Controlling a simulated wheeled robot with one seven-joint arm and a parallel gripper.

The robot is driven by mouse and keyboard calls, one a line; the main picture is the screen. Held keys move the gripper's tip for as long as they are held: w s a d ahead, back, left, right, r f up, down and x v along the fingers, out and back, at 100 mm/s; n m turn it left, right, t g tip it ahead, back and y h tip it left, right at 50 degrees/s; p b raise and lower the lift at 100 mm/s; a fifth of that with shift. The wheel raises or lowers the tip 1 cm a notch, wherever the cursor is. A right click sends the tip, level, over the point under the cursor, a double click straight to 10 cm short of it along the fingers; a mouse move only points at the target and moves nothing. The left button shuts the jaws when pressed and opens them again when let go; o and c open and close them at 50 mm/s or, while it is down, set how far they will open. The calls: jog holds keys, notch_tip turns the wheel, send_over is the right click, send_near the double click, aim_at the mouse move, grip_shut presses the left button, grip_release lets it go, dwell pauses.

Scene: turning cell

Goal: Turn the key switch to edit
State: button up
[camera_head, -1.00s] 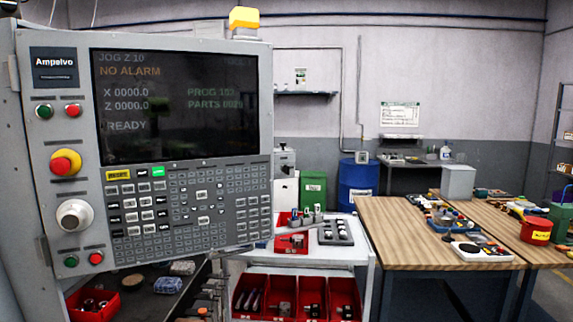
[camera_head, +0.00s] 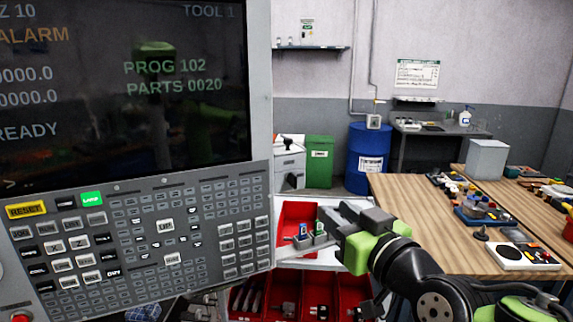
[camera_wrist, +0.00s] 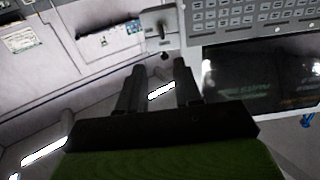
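The machine's control panel (camera_head: 140,235) fills the left of the head view, with a dark screen (camera_head: 120,90) above rows of keys. I cannot make out a key switch in either current view. My gripper (camera_head: 335,222) is right of the panel's lower right edge, in front of the white cart, and apart from the panel. In the wrist view my gripper (camera_wrist: 158,72) has two dark fingers spread with an empty gap between them, so it is open. The panel's keys (camera_wrist: 245,15) and screen (camera_wrist: 250,80) also show there, at upper right.
A wooden workbench (camera_head: 420,195) with parts stands at right. Red bins (camera_head: 283,290) sit low on the cart. A blue barrel (camera_head: 367,145), a green bin (camera_head: 320,150) and a grey cabinet (camera_head: 288,160) stand behind. There is open air right of the panel.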

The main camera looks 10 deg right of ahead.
aim_at(296, 179)
jog(key=p+x, duration=0.1)
jog(key=x, duration=0.3)
jog(key=p+x, duration=0.2)
jog(key=x, duration=0.3)
jog(key=r+p+x, duration=0.1)
jog(key=p+x, duration=0.1)
jog(key=x, duration=0.3)
jog(key=shift+s+a, duration=0.1)
jog(key=shift+a, duration=0.1)
jog(key=shift+w+f, duration=0.15)
jog(key=shift+w, duration=0.35)
jog(key=shift+s, duration=0.15)
grip_shut()
